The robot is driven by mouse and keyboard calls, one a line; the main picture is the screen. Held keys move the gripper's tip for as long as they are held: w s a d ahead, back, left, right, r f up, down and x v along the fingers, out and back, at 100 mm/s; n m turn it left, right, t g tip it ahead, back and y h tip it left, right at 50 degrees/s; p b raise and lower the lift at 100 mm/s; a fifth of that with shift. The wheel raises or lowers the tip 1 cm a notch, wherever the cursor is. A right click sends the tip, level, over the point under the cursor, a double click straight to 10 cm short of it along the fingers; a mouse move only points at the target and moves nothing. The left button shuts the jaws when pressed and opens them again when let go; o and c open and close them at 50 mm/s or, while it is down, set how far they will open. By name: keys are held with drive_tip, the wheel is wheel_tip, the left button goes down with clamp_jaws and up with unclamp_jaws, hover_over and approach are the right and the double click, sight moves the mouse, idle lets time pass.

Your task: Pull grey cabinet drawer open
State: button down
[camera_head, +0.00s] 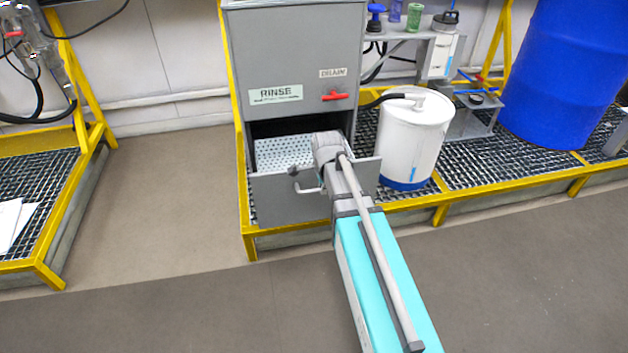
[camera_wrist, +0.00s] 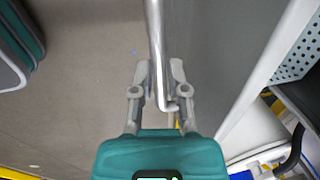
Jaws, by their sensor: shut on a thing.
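The grey cabinet (camera_head: 300,50) has a "RINSE" label and a red drain handle on its front. Its lower drawer (camera_head: 285,204) stands out from the cabinet, with a perforated surface (camera_head: 283,152) showing inside. In the wrist view the drawer front (camera_wrist: 210,50) is a grey panel right of my gripper, with the perforated surface (camera_wrist: 303,50) beyond its edge. My gripper (camera_wrist: 160,82) is shut on the metal bar handle (camera_wrist: 155,35), with a finger on either side. In the head view my gripper (camera_head: 297,180) is at the drawer front, and my arm hides the front's right part.
A white drum (camera_head: 410,140) with a hose stands right of the drawer on the grating. A large blue barrel (camera_head: 565,75) is farther right. A yellow-edged platform (camera_head: 440,212) runs along the front. The floor (camera_head: 165,200) to the left is clear.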

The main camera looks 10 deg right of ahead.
drive_tip(key=shift+s+a, duration=0.1)
drive_tip(key=shift+a, duration=0.05)
drive_tip(key=c, duration=0.6)
unclamp_jaws()
drive_tip(key=shift+a, duration=0.1)
drive_tip(key=shift+c, duration=0.2)
drive_tip(key=shift+r, duration=0.15)
